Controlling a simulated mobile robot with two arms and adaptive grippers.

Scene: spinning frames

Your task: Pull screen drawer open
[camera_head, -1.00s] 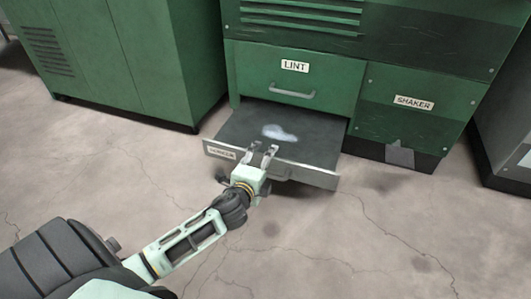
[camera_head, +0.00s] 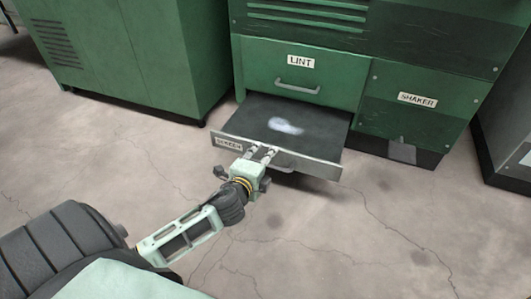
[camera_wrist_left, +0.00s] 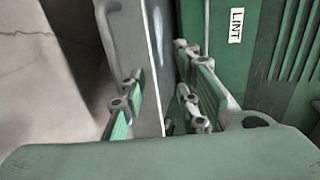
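The screen drawer (camera_head: 320,167) is pulled out below the LINT drawer (camera_head: 340,75). Its grey front carries a label at the left, and a pale, fluffy patch (camera_head: 286,126) lies on its dark inside. My left gripper (camera_head: 262,151) is at the top edge of the drawer front, left of its middle. In the left wrist view, the gripper (camera_wrist_left: 160,106) has its fingers apart, one on each side of the drawer front's edge. The drawer's handle (camera_wrist_left: 117,45) shows outside the fingers there. I cannot see clear contact with the panel. My right gripper is not in view.
The SHAKER panel (camera_head: 415,105) is right of the drawer on the same green machine. Another green cabinet (camera_head: 130,60) stands at the left, and a grey unit (camera_head: 505,125) at the far right. The cracked floor (camera_head: 370,240) in front is clear.

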